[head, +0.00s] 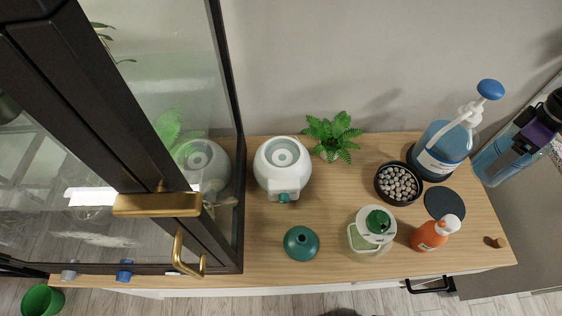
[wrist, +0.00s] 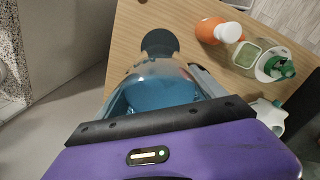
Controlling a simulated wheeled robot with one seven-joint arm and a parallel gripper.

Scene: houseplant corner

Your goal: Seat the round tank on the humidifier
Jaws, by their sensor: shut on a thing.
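The humidifier (head: 283,167) is a white rounded body on the wooden top, left of centre, with a pale recessed ring on top and a teal part at its front. It also shows at the right edge of the wrist view (wrist: 268,110). My gripper (head: 518,148), purple and black, is at the far right of the head view. It is shut on a translucent blue tank (wrist: 165,90), which also shows in the head view (head: 492,163). The tank is apart from the humidifier, off the right end of the wooden top.
A blue pump bottle (head: 440,150), a pebble bowl (head: 381,196), a dark disc (head: 445,203), an orange bottle (head: 430,236) and a green-lidded jar (head: 366,238) stand between. A teal vase (head: 301,243) and fern (head: 332,136) flank the humidifier. A glass cabinet (head: 228,100) stands left.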

